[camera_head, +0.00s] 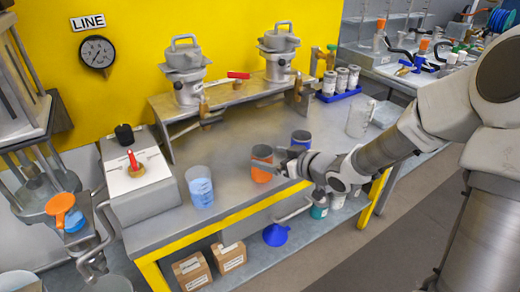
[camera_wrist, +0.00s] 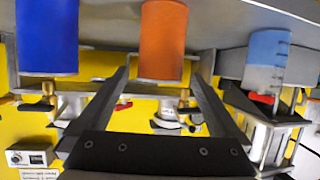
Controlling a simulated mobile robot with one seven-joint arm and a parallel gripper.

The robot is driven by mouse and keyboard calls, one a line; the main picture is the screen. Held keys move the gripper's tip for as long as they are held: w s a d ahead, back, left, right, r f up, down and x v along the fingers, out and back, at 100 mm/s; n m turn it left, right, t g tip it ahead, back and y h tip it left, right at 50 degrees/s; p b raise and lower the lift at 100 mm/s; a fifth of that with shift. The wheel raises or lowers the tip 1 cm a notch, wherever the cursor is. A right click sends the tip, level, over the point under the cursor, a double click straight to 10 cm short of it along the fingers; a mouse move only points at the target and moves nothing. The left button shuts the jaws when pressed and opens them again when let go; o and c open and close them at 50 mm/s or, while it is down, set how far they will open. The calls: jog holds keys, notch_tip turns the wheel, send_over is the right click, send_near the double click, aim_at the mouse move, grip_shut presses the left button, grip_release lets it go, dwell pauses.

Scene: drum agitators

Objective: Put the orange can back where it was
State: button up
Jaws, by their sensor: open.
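The orange can (camera_head: 261,157) stands upright on the grey bench top (camera_head: 232,148), near its front edge. In the wrist view, which is upside down, the orange can (camera_wrist: 163,38) shows between the two finger tips. My gripper (camera_head: 274,168) is open at the can, coming in from the right, with a finger on each side. A gap shows beside the can on both sides in the wrist view, though contact is hard to judge. A blue can (camera_head: 301,139) stands just behind and to the right; it also shows in the wrist view (camera_wrist: 47,38).
A clear beaker with blue liquid (camera_head: 200,187) stands left of the orange can. A grey box with a red handle (camera_head: 137,180) is farther left. A raised shelf with two agitators (camera_head: 185,72) is behind. A blue tray of jars (camera_head: 340,91) is back right.

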jog(key=shift+p+v, duration=0.6)
jog(key=shift+v, duration=1.8)
